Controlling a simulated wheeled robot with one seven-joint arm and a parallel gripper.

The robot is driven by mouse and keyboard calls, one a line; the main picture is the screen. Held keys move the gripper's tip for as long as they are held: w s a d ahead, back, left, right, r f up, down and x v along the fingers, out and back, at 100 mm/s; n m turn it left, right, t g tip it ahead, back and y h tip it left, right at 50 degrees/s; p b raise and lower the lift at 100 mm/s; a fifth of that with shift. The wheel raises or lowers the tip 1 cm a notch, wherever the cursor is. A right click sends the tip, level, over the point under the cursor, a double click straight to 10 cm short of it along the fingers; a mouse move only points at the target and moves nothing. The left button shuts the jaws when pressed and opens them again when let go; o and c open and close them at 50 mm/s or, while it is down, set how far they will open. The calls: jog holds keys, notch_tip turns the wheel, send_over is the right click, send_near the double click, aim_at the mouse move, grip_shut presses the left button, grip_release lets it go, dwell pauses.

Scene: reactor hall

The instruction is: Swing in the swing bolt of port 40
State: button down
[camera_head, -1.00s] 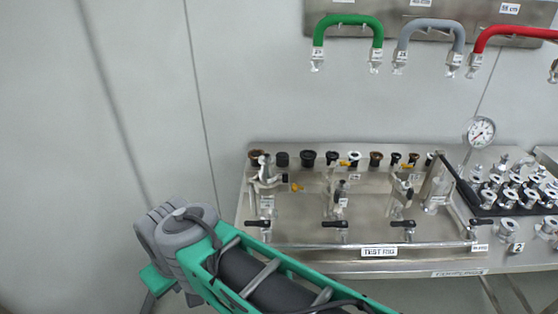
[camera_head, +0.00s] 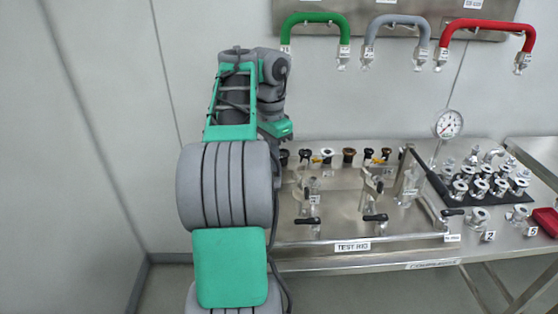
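The test rig (camera_head: 340,232) is a steel bench panel marked "TEST RIG". A row of ports with black, brown and steel fittings runs along its back edge; one steel port (camera_head: 326,155) shows near the middle. The small tags are too small to read, so I cannot tell which is port 40 or how its swing bolt stands. My arm covers the left end of the rig and may hide ports there. The arm's wrist hangs over the rig's back left corner. The gripper's fingers do not show behind the arm.
Black-handled valves (camera_head: 375,217) line the rig's front. A pressure gauge (camera_head: 447,124) stands at its right back. A black tray (camera_head: 465,190) of steel couplings lies to the right. Green (camera_head: 315,18), grey and red (camera_head: 487,24) hoses hang on the wall above. Floor at left is clear.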

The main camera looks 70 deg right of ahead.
jog(key=shift+m, duration=0.5)
jog(key=shift+s+a+f+b, duration=0.15)
jog(key=shift+a+f+b, duration=0.1)
jog(key=shift+f+b, duration=1.2)
jog(key=shift+s+a+f+b, duration=0.15)
jog(key=shift+a+f+b, duration=0.05)
jog(key=shift+f+b, duration=1.15)
jog(key=shift+s+a+f+b, duration=0.15)
jog(key=shift+a+f+b, duration=0.1)
jog(key=shift+f+b, duration=1.2)
jog(key=p, duration=0.7)
send_near(273, 188)
jog(key=a, duration=0.3)
jog(key=shift+s+a+f+b, duration=0.1)
jog(key=shift+s+f+b, duration=0.25)
jog(key=shift+s+f, duration=0.1)
